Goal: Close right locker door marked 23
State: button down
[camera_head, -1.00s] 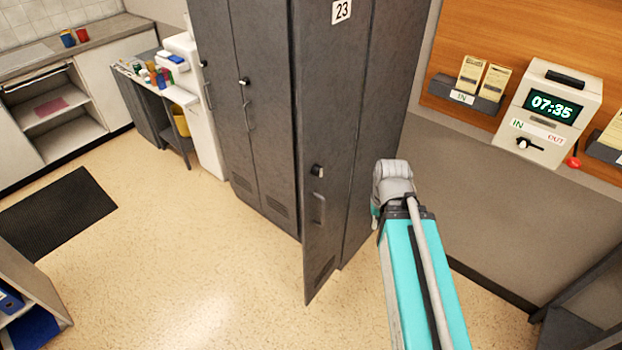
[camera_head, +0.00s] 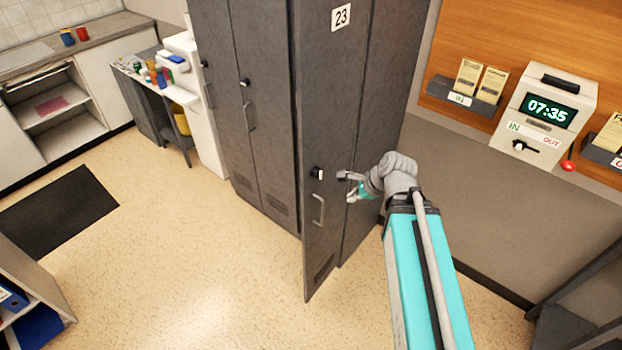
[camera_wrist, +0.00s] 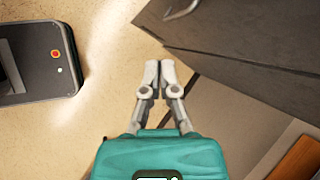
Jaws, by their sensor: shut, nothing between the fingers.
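The right locker door marked 23 (camera_head: 325,130) is dark grey and stands ajar, its lower free edge swung out over the floor. It has a black and white lock and a bar handle (camera_head: 319,210). My gripper (camera_head: 347,186) is close to the door's right side, near lock height; I cannot tell whether it touches. In the wrist view my gripper (camera_wrist: 160,68) has its fingertips together with nothing between them. A dark panel with a handle (camera_wrist: 225,50), apparently the door, lies beyond the fingers at the upper right.
Closed lockers (camera_head: 262,110) stand left of the door. A time clock (camera_head: 545,115) and card racks are on the right wall. A dark mat (camera_head: 60,212) lies at left. The floor before the door is clear. My base shows in the wrist view.

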aim_at(306, 183)
jog(key=r+m, duration=0.1)
jog(key=m, duration=0.1)
jog(key=w+a+r+m+t+y, duration=0.1)
jog(key=m, duration=0.2)
jog(key=w+a+r+m+y+p, duration=0.1)
jog(key=r+m, duration=0.1)
jog(key=m, duration=0.1)
jog(key=shift+w+a+t, duration=0.1)
jog(key=shift+w+t, duration=0.05)
jog(key=shift+t, duration=0.25)
jog(key=shift+f, duration=0.1)
jog(key=b+x, duration=0.2)
jog(key=x, duration=0.1)
jog(key=b+x, duration=0.2)
jog(key=x, duration=0.2)
jog(key=a+r+b+x, duration=0.1)
jog(key=b+x, duration=0.2)
jog(key=x, duration=0.1)
jog(key=shift+w+f, duration=0.1)
jog(key=shift+w, duration=0.3)
jog(key=shift+w+a, duration=0.5)
jog(key=shift+a, duration=0.35)
jog(key=shift+a, duration=0.1)
